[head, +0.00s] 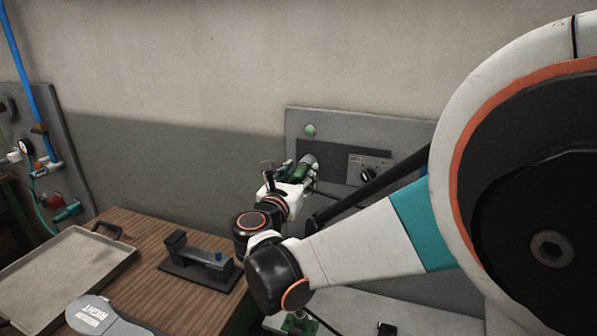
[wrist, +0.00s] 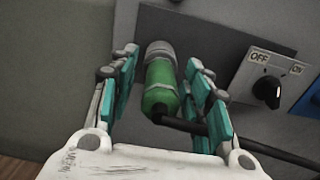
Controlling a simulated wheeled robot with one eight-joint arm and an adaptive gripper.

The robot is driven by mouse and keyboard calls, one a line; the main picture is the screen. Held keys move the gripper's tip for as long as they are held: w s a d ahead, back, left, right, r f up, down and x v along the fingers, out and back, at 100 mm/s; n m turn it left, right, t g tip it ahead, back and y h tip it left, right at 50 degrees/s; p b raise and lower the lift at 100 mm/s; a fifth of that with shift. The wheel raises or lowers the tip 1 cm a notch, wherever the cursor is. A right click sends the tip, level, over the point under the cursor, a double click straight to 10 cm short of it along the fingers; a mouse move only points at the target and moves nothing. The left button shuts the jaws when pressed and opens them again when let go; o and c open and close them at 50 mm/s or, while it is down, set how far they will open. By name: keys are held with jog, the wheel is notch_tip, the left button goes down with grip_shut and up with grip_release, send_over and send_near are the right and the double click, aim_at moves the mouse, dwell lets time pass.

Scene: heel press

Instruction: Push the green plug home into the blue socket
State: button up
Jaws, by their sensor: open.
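The green plug (wrist: 161,97) lies between the fingers of my gripper (wrist: 161,62) in the wrist view, with gaps on both sides. A grey ribbed collar (wrist: 160,50) is at its far end, towards the panel, and a black cable leaves its near end to the right. In the head view the plug (head: 302,170) shows at my gripper (head: 292,172), in front of the grey panel. My gripper is open around the plug. I cannot make out the blue socket; whether the plug's far end is in it cannot be told.
The panel (head: 414,130) carries a black rotary switch (wrist: 267,90) marked OFF and ON. A blue patch (wrist: 309,99) shows at the wrist view's right edge. A wooden table (head: 150,285) holds a tray (head: 95,262) and a black fixture (head: 195,268). My arm hides the panel's right side.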

aim_at(294, 181)
jog(key=shift+c, duration=0.6)
dwell(0.3)
grip_shut()
jog(key=shift+s, duration=0.1)
jog(key=shift+v, duration=2.95)
jog(key=shift+s+a, duration=0.1)
jog(key=shift+s, duration=0.05)
jog(key=shift+v, duration=0.9)
jog(key=s+d+p, duration=0.1)
jog(key=s+d, duration=0.2)
jog(key=d, duration=0.7)
jog(key=s+d, duration=0.4)
jog(key=d, duration=0.6)
jog(key=s+d+p, duration=0.1)
jog(key=s+d, duration=0.2)
jog(key=d, duration=0.7)
jog(key=shift+s+d+p, duration=0.15)
jog(key=shift+s+p, duration=0.15)
jog(key=shift+s, duration=0.1)
